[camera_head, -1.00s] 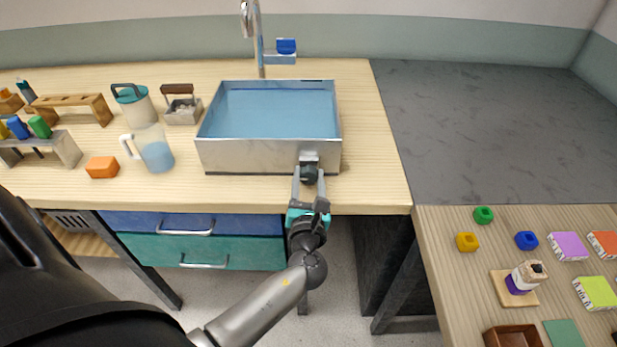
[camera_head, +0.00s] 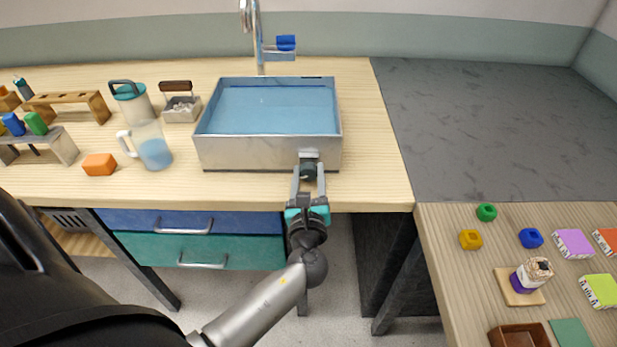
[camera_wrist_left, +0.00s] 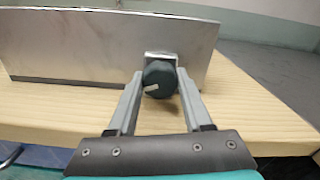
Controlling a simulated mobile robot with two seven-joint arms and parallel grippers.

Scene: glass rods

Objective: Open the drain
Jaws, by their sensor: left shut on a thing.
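A metal basin (camera_head: 225,154) filled with blue water stands on the wooden counter. A dark round drain knob with a pale mark (camera_wrist_left: 158,80) sits on a small metal mount on the basin's front wall, near its right end. It also shows in the head view (camera_head: 308,171), partly covered by the fingers. My left gripper (camera_wrist_left: 160,88) has its two grey fingers on either side of the knob and is shut on it; it also shows in the head view (camera_head: 309,176). My right gripper is not in view.
A faucet (camera_head: 259,40) with a blue handle (camera_head: 286,43) rises behind the basin. A pitcher (camera_head: 150,148), an orange block (camera_head: 99,164) and racks stand to the left. Small coloured items lie on the lower right table. The dark counter (camera_head: 490,130) is clear.

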